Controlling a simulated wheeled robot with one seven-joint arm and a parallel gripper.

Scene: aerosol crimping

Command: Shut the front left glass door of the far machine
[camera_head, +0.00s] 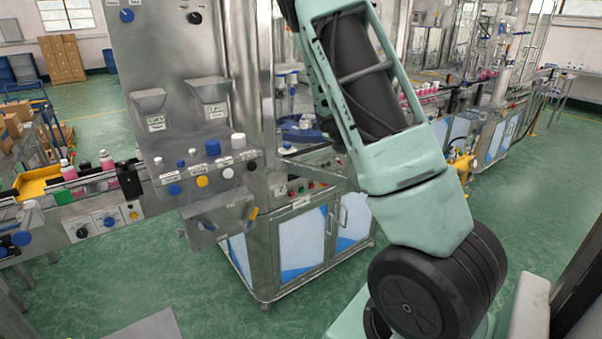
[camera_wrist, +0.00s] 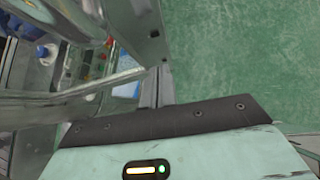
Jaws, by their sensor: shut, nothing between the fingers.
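In the wrist view, my gripper (camera_wrist: 153,88) shows as narrow grey fingers above a dark bolted band. They are shut and empty. A clear glass pane with a metal edge (camera_wrist: 95,88) fills the left of that view, close beside the fingers; I cannot tell whether they touch. A metal frame bar with holes (camera_wrist: 152,35) stands just beyond the fingertips. In the head view, a machine with blue-and-white cabinet doors (camera_head: 300,240) stands behind my arm. My arm hides much of its upper part, and my gripper is out of that view.
A steel panel with chutes and knobs (camera_head: 180,90) stands at the left, beside a conveyor with pink bottles (camera_head: 107,160). Another glass-walled machine (camera_head: 500,50) stands at the back right. Green floor (camera_head: 530,200) is clear on the right, and also beside the fingers.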

